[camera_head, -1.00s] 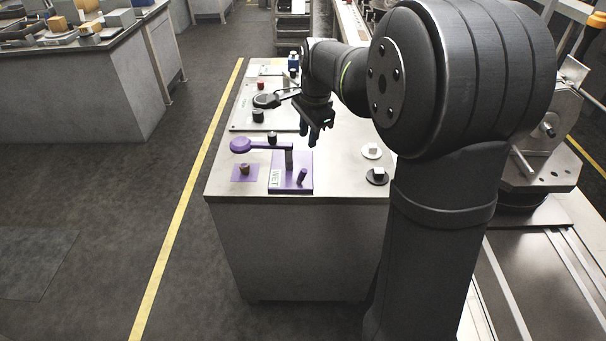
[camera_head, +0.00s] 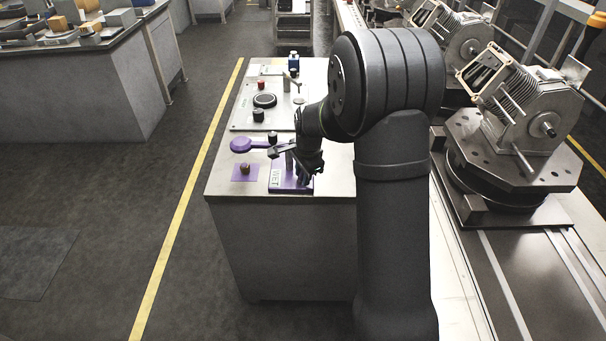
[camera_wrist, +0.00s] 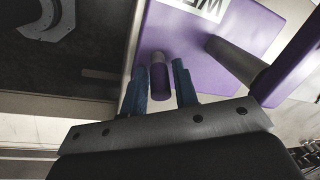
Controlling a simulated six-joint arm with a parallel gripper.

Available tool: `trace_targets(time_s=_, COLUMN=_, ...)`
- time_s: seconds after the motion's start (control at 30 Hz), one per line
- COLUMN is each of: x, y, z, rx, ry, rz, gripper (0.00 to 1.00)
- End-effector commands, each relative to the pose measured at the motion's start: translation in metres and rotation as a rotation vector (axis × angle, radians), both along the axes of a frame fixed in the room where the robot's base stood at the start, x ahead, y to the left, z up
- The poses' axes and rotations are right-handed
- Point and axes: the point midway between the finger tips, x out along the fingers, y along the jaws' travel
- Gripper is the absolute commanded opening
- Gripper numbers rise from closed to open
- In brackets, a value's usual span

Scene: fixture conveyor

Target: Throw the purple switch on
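The purple switch is a short purple lever (camera_wrist: 160,80) standing on a purple plate (camera_wrist: 192,60) with a white WET label (camera_wrist: 205,6). In the head view the plate (camera_head: 275,189) lies at the near end of the grey bench, and my gripper hides the lever. My gripper (camera_head: 304,181) is low over the plate's right part. In the wrist view its two blue fingers (camera_wrist: 161,66) are apart, one on each side of the lever, with a visible gap on both sides. The gripper is open and holds nothing.
A grey post (camera_wrist: 235,62) rises from the plate close beside my fingers. A purple disc (camera_head: 240,145) on an arm reaches left from it. A brown knob (camera_head: 245,169) sits on a purple square. A panel with a black dial (camera_head: 264,100) lies farther back.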

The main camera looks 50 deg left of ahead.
Motion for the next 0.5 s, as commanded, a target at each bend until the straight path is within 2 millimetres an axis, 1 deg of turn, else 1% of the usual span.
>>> trace_targets(time_s=0.27, x=0.0, y=0.0004, z=-0.0022, rx=0.0, ry=0.0, rz=0.0, gripper=0.27)
trace_targets(time_s=0.3, x=0.0, y=0.0004, z=-0.0022, rx=0.0, ry=0.0, rz=0.0, gripper=0.23)
trace_targets(time_s=0.37, x=0.0, y=0.0004, z=-0.0021, rx=0.0, ry=0.0, rz=0.0, gripper=0.11)
trace_targets(time_s=0.4, x=-0.0001, y=0.0004, z=-0.0021, rx=0.0, ry=0.0, rz=0.0, gripper=0.03)
trace_targets(time_s=0.43, x=0.0, y=0.0004, z=-0.002, rx=0.0, ry=0.0, rz=0.0, gripper=0.0)
trace_targets(time_s=0.5, x=0.0, y=0.0004, z=-0.002, rx=0.0, ry=0.0, rz=0.0, gripper=0.0)
